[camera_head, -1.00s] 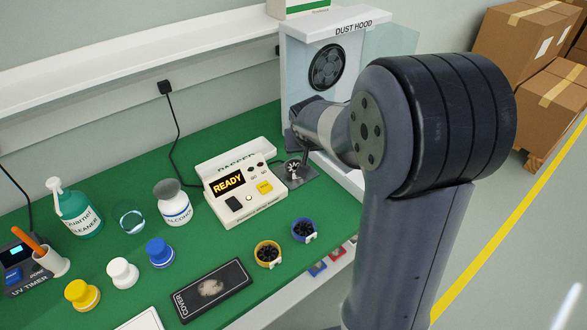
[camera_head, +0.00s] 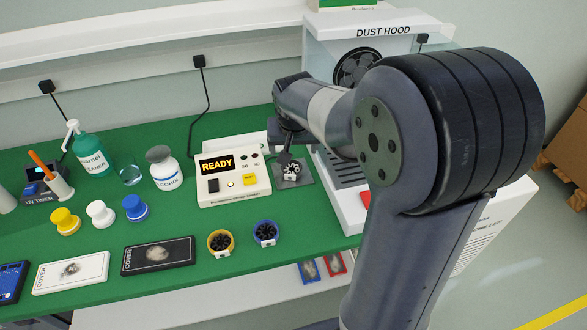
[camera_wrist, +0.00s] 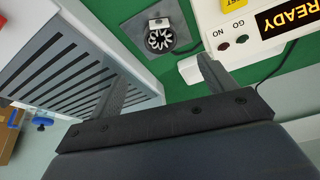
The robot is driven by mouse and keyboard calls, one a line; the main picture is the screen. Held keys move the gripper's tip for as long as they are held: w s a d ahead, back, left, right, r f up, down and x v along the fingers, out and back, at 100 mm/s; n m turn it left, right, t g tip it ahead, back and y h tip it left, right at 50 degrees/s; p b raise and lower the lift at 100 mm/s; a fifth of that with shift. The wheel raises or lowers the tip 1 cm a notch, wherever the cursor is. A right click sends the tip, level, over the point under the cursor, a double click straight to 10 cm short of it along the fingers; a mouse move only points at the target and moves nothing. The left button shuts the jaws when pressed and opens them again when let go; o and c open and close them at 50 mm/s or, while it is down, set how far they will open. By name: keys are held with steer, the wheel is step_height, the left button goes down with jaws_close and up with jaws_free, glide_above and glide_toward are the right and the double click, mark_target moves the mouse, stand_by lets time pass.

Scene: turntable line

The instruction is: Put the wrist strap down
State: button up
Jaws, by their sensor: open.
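I cannot pick out a wrist strap for certain in either view. A small blue thing (camera_wrist: 42,122) shows beyond the dust hood at the left of the wrist view, too small to identify. My gripper (camera_wrist: 160,72) is open, with nothing between its fingers. Beyond the fingertips, a round toothed part with a white tab (camera_wrist: 160,36) lies on a grey square pad (camera_wrist: 184,35) on the green bench. The part also shows in the head view (camera_head: 291,170), just below my gripper, whose fingers are partly hidden there.
The READY tester (camera_head: 234,188) stands left of the pad, and the dust hood (camera_head: 330,45) right of it. A clear ring-shaped item (camera_head: 130,174) stands beside the bottles.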

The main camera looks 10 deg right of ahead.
mark_target(292, 167)
steer(key=x, duration=1)
steer(key=shift+a+f+p, duration=0.15)
steer(key=shift+f+p, duration=0.2)
steer(key=shift+f, duration=0.1)
steer(key=shift+s, duration=0.1)
steer(key=c, duration=1.1)
steer(key=shift+c, duration=0.2)
steer(key=shift+r, duration=0.1)
